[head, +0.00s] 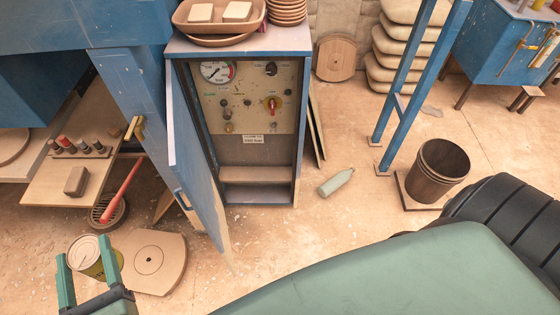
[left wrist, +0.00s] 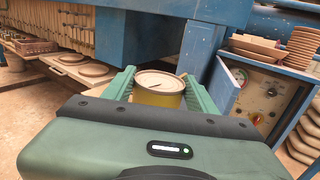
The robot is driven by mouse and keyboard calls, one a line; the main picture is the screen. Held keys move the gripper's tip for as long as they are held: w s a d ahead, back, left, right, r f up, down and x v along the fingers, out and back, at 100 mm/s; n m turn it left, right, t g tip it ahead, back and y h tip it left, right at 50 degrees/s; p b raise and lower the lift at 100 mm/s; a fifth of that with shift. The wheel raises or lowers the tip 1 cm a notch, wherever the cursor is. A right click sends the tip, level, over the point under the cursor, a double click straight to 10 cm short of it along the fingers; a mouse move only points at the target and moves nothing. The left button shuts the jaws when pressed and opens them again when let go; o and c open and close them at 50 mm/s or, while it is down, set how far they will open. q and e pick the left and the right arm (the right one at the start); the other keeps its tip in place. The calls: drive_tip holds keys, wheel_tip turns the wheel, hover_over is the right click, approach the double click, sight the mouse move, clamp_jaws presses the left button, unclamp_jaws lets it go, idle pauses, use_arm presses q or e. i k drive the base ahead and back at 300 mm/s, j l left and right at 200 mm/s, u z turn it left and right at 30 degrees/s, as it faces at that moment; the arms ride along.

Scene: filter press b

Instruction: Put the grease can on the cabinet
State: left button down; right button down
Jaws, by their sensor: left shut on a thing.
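The grease can (head: 84,252) is yellow-olive with a pale lid. My left gripper (head: 88,262) is shut on it, a finger on each side, at the lower left of the head view. In the left wrist view the can (left wrist: 158,92) sits upright or nearly so between the green fingers of the left gripper (left wrist: 160,90). The blue cabinet (head: 290,42) stands beyond and to the right of the can, with its door (head: 197,150) open towards me. Its top holds trays (head: 205,28) with two pale blocks, and stacked brown plates (head: 287,10). My right gripper is out of view.
A shelf board (head: 50,190) with small stamps and a brown block juts out at left. A red-handled tool (head: 120,190) and round-edged board (head: 150,262) lie below. A green bottle (head: 336,182) lies on the floor. A dark bucket (head: 435,172) stands right, beside a blue frame.

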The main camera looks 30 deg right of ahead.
sight(251, 174)
drive_tip(key=l, duration=0.4)
drive_tip(key=i+l+z, duration=0.1)
drive_tip(key=l, duration=0.3)
drive_tip(key=i+l+z, duration=0.1)
drive_tip(key=l, duration=0.25)
drive_tip(key=i+l, duration=0.1)
drive_tip(key=l, duration=0.3)
drive_tip(key=i+l+z, duration=0.15)
drive_tip(key=i+l, duration=0.15)
drive_tip(key=l, duration=0.1)
